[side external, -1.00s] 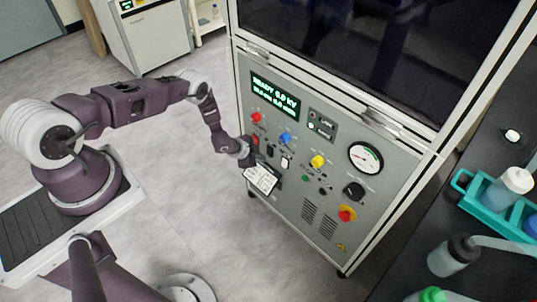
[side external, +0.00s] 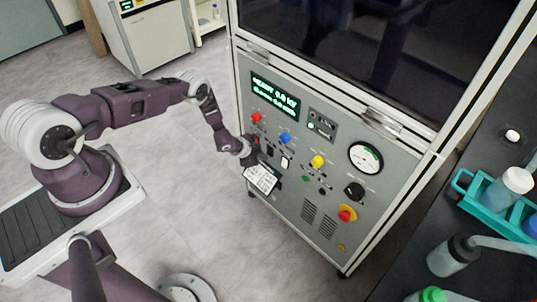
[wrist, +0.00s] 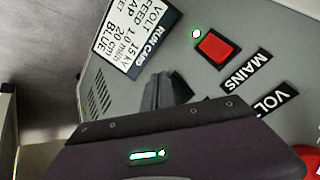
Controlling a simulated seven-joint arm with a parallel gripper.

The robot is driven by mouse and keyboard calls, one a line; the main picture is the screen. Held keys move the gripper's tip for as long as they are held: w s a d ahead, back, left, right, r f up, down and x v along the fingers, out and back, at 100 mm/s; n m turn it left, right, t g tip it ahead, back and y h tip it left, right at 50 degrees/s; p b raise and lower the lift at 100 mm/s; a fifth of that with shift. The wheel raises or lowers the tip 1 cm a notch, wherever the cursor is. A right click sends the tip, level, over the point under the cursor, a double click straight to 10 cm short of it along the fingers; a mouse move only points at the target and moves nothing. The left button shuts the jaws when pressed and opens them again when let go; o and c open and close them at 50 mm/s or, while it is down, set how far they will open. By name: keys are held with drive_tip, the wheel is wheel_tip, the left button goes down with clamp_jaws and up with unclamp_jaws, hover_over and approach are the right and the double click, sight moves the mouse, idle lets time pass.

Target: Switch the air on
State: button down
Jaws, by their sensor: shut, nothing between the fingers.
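The grey control panel (side external: 325,190) fills the lower front of the cabinet in the side view. My gripper (side external: 251,160) is at its left edge, just above the run card. In the wrist view, the dark fingers of my gripper (wrist: 166,88) are shut and empty in front of the panel. A white switch (side external: 284,162) is right of my gripper. I cannot read which control is the air switch.
The run card (wrist: 133,35) is left of the fingers. Red (side external: 257,117), blue (side external: 285,138) and yellow (side external: 317,161) knobs cross the panel under a lit display (side external: 275,96). A gauge (side external: 365,158) and a red-and-yellow emergency button (side external: 347,213) are farther right.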

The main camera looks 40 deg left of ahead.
drive_tip(key=shift+w, duration=0.3)
drive_tip(key=shift+s, duration=0.15)
idle(0.4)
drive_tip(key=shift+s, duration=0.6)
drive_tip(key=s, duration=0.5)
drive_tip(key=shift+r, duration=0.35)
